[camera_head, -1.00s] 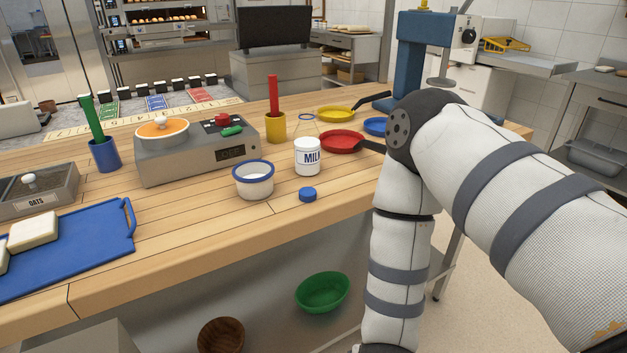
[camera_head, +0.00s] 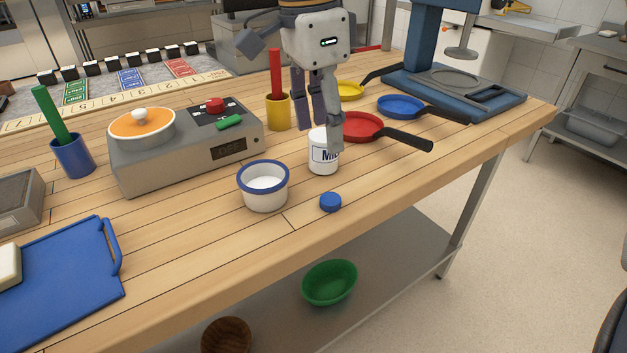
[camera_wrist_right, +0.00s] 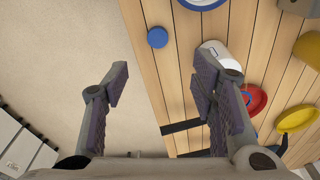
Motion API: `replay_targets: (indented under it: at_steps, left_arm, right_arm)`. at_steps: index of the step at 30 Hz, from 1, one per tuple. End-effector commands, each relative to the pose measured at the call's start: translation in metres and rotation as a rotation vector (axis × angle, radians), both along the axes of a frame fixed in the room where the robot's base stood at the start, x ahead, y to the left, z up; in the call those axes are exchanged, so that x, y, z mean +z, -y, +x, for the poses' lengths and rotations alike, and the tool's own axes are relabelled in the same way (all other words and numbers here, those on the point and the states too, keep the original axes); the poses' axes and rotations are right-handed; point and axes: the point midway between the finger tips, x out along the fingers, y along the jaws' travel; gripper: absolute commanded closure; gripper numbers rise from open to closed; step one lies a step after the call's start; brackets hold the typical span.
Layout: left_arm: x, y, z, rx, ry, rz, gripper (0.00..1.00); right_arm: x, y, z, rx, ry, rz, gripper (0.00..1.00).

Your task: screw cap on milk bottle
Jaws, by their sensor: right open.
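The white milk bottle (camera_head: 318,162) stands upright on the wooden table (camera_head: 200,228), its top mostly hidden behind my right gripper. Its white body also shows in the right wrist view (camera_wrist_right: 213,48), partly behind one finger. The blue cap (camera_head: 330,202) lies on the table in front of the bottle, near the front edge, and also shows in the right wrist view (camera_wrist_right: 157,37). My right gripper (camera_head: 317,138) points down at the bottle, fingers apart. In the right wrist view the space between its fingertips (camera_wrist_right: 160,78) is empty. My left gripper is out of view.
A blue-rimmed white tub (camera_head: 264,195) stands left of the cap. Behind the bottle are a red pan (camera_head: 365,124), a yellow cup (camera_head: 279,114) and a blue pan (camera_head: 400,104). The table is clear right of the cap.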

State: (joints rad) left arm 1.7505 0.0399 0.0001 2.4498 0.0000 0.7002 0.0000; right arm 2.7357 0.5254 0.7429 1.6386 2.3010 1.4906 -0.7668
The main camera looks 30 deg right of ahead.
Motion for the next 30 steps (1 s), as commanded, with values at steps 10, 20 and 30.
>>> replay_targets:
  at_steps: [10, 20, 30]
  left_arm:
    - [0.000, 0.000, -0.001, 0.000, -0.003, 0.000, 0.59]
    - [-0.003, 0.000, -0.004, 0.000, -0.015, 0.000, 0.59]
    - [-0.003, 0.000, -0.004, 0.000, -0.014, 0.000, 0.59]
  right_arm:
    - [-0.010, 0.002, 0.000, 0.000, -0.003, -0.003, 0.48]
    - [-0.066, 0.008, -0.001, -0.001, -0.003, -0.003, 0.48]
    - [-0.070, 0.008, -0.001, -0.001, 0.000, -0.002, 0.48]
